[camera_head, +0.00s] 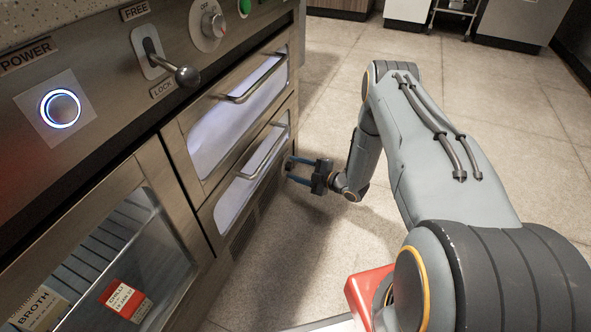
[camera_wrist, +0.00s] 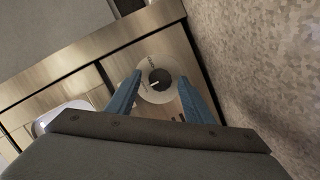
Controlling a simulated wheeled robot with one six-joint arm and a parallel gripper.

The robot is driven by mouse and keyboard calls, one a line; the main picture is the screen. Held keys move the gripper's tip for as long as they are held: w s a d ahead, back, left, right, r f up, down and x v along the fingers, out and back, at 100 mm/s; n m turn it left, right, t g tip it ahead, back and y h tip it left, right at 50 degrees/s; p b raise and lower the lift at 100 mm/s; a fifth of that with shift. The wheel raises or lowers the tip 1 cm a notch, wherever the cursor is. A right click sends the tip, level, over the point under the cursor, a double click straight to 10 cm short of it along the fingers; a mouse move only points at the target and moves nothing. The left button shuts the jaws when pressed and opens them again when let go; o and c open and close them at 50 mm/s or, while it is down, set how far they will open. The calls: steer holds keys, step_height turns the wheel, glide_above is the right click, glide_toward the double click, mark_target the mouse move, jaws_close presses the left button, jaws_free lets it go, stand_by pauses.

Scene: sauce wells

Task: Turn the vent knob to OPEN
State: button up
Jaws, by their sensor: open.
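In the wrist view a dark round knob (camera_wrist: 160,79) with a pale pointer line sits on a light round plate with small lettering that I cannot read clearly. It is on the metal front of the unit, low down near the floor. My gripper (camera_wrist: 161,76) is open, with one blue finger on each side of the knob in that view. I cannot tell whether the fingers touch it. In the head view my gripper (camera_head: 290,169) is at the lower right end of the unit's front, where the knob is largely hidden.
The unit's front carries a lit power button (camera_head: 60,108), a lever (camera_head: 172,65) between FREE and LOCK, another dial (camera_head: 212,24), drawers with bar handles (camera_head: 262,152) and a glass-fronted compartment (camera_head: 110,262). A dark grille (camera_head: 243,232) is low down. The floor (camera_head: 300,240) beside the unit is clear.

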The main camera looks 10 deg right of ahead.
steer(key=c, duration=1)
steer(key=shift+c, duration=0.2)
steer(key=shift+m, duration=0.3)
steer(key=shift+w+d+r+m+g, duration=0.1)
steer(key=shift+w+m+g, duration=0.05)
steer(key=shift+m+g, duration=0.8)
steer(key=m, duration=0.2)
steer(key=m+g+y+b, duration=0.1)
steer(key=shift+w+d+m, duration=0.1)
steer(key=shift+w+m, duration=0.05)
steer(key=shift+m, duration=0.2)
steer(key=m+g+y+b, duration=0.1)
steer(key=m, duration=0.1)
steer(key=m+g+b, duration=0.1)
steer(key=b, duration=0.1)
steer(key=shift+w+d+f+m+y, duration=0.1)
steer(key=shift+w+f+m+y, duration=0.1)
steer(key=shift+m+y, duration=0.2)
steer(key=m+g+y+b, duration=0.1)
steer(key=m+b, duration=0.2)
steer(key=shift+r+m, duration=0.1)
steer(key=shift+m, duration=0.2)
